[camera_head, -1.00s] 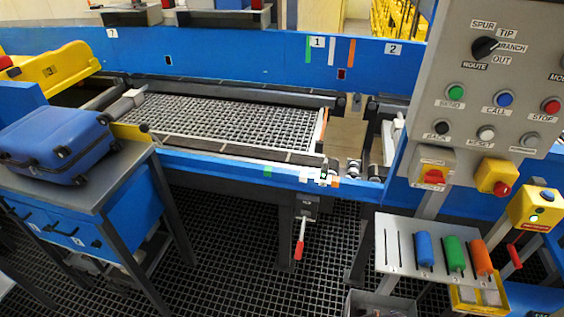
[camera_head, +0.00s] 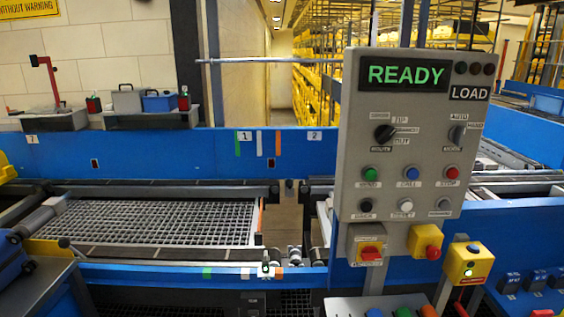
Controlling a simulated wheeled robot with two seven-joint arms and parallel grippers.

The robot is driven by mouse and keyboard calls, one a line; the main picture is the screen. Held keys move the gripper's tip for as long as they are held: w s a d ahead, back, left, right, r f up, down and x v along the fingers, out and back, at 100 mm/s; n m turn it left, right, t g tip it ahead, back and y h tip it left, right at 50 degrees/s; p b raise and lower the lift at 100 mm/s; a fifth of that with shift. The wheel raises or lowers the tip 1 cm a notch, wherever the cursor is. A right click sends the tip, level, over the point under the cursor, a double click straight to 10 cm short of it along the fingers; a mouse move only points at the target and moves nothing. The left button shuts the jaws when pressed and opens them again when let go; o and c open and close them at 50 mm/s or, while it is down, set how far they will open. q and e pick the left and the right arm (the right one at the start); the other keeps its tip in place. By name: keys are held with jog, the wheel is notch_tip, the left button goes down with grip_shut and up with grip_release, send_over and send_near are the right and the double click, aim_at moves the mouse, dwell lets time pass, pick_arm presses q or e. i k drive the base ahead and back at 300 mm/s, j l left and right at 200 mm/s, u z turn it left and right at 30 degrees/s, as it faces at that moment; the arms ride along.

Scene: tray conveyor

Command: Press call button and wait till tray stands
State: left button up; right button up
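The grey control panel (camera_head: 352,140) stands at the right in the head view. Its screen (camera_head: 406,75) reads READY in green, with a LOAD label under it. The blue call button (camera_head: 411,173) sits in the middle of the upper button row, between a green button (camera_head: 370,173) and a red STOP button (camera_head: 452,172). On the blue conveyor (camera_head: 180,156) at the left, a flat section with a grey mesh surface (camera_head: 160,222) lies level; I cannot tell whether it is a tray. Neither of my grippers shows in this view.
A yellow box with a red knob (camera_head: 426,241) and a red switch on yellow (camera_head: 371,253) are under the panel. Another yellow button box (camera_head: 467,264) stands at right. A blue suitcase (camera_head: 10,258) is at the left edge. Colored handles show at the bottom.

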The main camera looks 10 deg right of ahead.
aim_at(412, 174)
jog(key=z, duration=1.25)
